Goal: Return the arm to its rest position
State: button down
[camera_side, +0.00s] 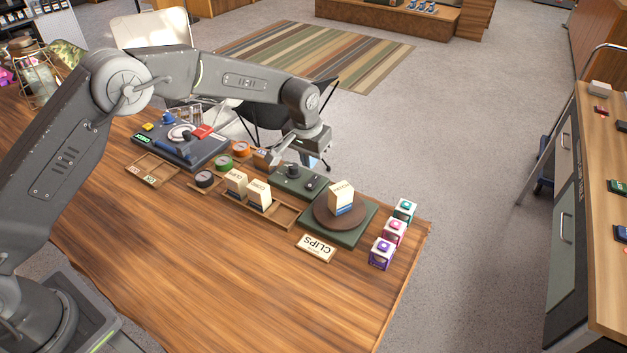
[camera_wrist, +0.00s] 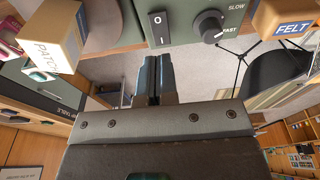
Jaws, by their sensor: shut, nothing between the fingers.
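My gripper (camera_side: 326,166) is at the end of my outstretched arm in the side view, above the far edge of the wooden table (camera_side: 220,275), behind the green control box (camera_side: 296,181). In the wrist view my gripper (camera_wrist: 153,72) has its two dark fingers together, with nothing between them. The control box (camera_wrist: 185,20), with a rocker switch and a SLOW/FAST knob, shows just beyond the fingertips. I cannot tell the exact gap to it.
A round turntable (camera_side: 323,219) carries a cream box (camera_side: 341,196). A tray (camera_side: 284,217) holds cream boxes. A blue-grey machine (camera_side: 190,151) stands left. The table's front is clear.

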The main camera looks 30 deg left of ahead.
jog(key=shift+r, duration=0.45)
jog(key=s+a+r+t, duration=0.1)
jog(key=s+a+r, duration=0.2)
jog(key=s+r, duration=0.6)
jog(key=s+a+r+t, duration=0.1)
jog(key=s+a+r, duration=0.2)
jog(key=s+r, duration=0.5)
jog(key=s+a+r+t, duration=0.1)
jog(key=s, duration=0.9)
jog(key=s+a+r, duration=0.1)
jog(key=s+a, duration=0.1)
jog(key=s, duration=0.8)
jog(key=shift+a+t, duration=0.3)
jog(key=shift+t, duration=0.1)
